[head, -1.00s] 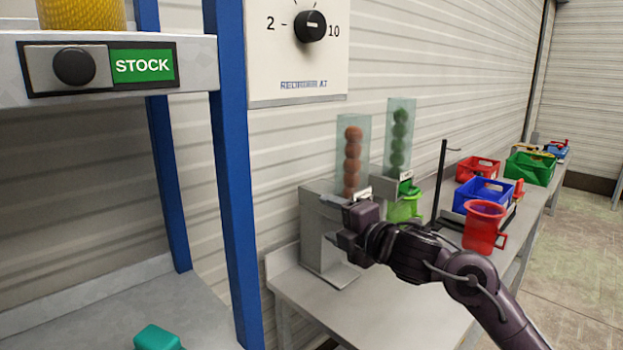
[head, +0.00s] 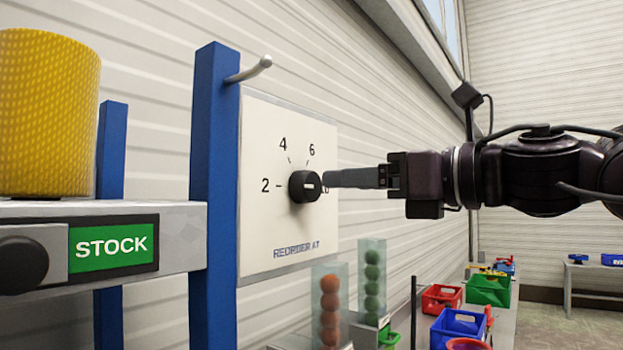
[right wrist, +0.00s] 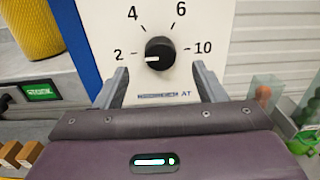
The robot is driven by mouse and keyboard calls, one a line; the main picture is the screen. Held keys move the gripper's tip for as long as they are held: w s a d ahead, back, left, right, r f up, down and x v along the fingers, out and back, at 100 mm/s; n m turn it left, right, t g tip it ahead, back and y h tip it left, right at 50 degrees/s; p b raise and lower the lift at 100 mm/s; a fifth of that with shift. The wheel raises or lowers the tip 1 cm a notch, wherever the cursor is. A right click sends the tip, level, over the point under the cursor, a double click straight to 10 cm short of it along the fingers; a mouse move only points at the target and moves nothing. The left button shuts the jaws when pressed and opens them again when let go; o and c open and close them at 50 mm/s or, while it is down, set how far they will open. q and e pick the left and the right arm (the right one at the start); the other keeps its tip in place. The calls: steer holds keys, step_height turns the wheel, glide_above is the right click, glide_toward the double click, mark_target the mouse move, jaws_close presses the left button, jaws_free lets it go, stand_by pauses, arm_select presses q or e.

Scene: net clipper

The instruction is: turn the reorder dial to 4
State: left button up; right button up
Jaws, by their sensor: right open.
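The black reorder dial (head: 304,186) sits on a white panel (head: 285,232) marked 2, 4, 6 and 10. In the right wrist view the dial (right wrist: 160,53) has its white mark on the left side, pointing toward 2. My right gripper (head: 328,179) comes in from the right, its fingers level with the dial and their tips close to it. In the right wrist view its two fingers (right wrist: 160,67) are spread wide, one on each side of the dial, with nothing between them that they grip. I cannot tell any contact. My left gripper is out of view.
A blue post (head: 213,150) with a peg stands just left of the panel. A shelf with a STOCK sign (head: 112,246) and a yellow cylinder (head: 45,115) is further left. Clear tubes of balls (head: 330,310) and bins (head: 459,328) stand below.

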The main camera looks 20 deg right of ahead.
mark_target(314, 183)
steer(key=p+x, duration=0.1)
steer(key=x, duration=0.2)
steer(key=shift+w+a+r, duration=0.1)
steer(key=shift+w+a, duration=0.05)
steer(key=p+x, duration=0.1)
steer(key=x, duration=0.1)
steer(key=shift+w+a, duration=0.15)
steer(key=shift+w, duration=0.1)
steer(key=shift+w+a, duration=0.15)
steer(key=shift+w, duration=0.05)
steer(key=c, duration=1)
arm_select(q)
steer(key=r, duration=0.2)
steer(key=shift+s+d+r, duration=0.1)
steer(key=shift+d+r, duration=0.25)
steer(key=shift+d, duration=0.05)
arm_select(e)
steer(key=shift+o, duration=0.2)
